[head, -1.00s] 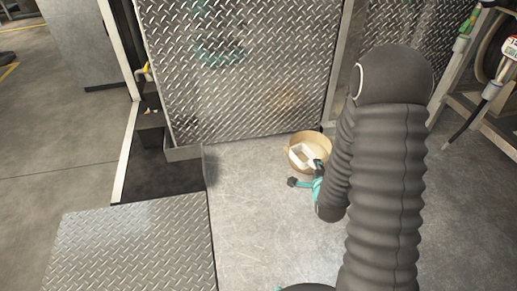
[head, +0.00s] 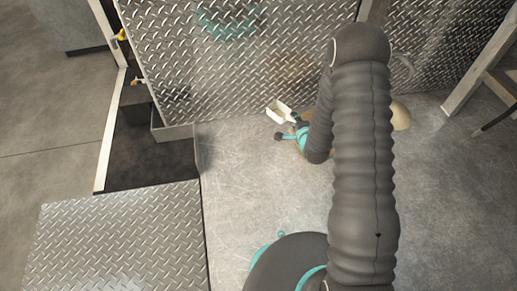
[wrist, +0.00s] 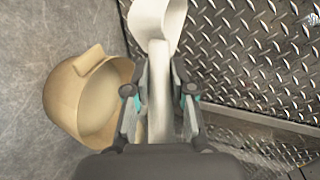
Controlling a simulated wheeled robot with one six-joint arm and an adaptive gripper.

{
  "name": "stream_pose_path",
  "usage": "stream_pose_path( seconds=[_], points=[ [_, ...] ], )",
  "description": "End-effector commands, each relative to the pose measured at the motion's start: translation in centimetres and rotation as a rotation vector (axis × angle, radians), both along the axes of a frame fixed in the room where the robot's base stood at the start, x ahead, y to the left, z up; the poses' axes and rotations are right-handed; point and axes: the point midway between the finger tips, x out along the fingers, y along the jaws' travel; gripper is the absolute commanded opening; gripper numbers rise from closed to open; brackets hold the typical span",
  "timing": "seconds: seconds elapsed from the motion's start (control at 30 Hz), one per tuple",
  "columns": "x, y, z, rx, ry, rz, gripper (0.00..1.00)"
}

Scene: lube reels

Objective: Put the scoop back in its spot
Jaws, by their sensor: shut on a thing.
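The white scoop (head: 279,111) is in my gripper (head: 297,134), in front of the diamond-plate wall in the head view. In the wrist view my gripper (wrist: 160,82) is shut on the scoop's pale handle (wrist: 160,75), with a finger on either side. The scoop's bowl (wrist: 156,15) extends beyond the fingertips and is cut off by the top edge. A round tan tub (wrist: 62,105) with a raised block on its rim is beside the scoop on the left. In the head view my arm hides most of the tub (head: 400,116).
The diamond-plate wall (head: 230,65) rises close behind the scoop. A dark recess with a low metal ledge (head: 172,132) is left of it. A raised diamond-plate floor panel (head: 120,240) lies at lower left. Bare floor (head: 235,190) is clear in the middle.

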Motion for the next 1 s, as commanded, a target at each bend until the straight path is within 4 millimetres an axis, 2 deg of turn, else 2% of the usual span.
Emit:
stream_pose_path(
  seconds=[0.03,0.1,0.2,0.3,0.5,0.8,1.0],
  points=[
    [0.8,1.3,-3.3,0.001,0.002,0.04,0.0],
    [1.7,2.9,-6.1,0.0,0.001,0.092,0.0],
    [2.5,4.7,-9.4,-0.001,0.0,0.152,0.0],
    [2.9,6.0,-11.7,-0.001,0.0,0.197,0.0],
    [3.2,7.1,-14.3,-0.002,0.0,0.235,0.0],
    [3.2,7.1,-19.1,-0.002,0.0,0.236,0.0],
    [3.2,7.1,-20.2,-0.002,-0.001,0.235,0.0]
  ],
)
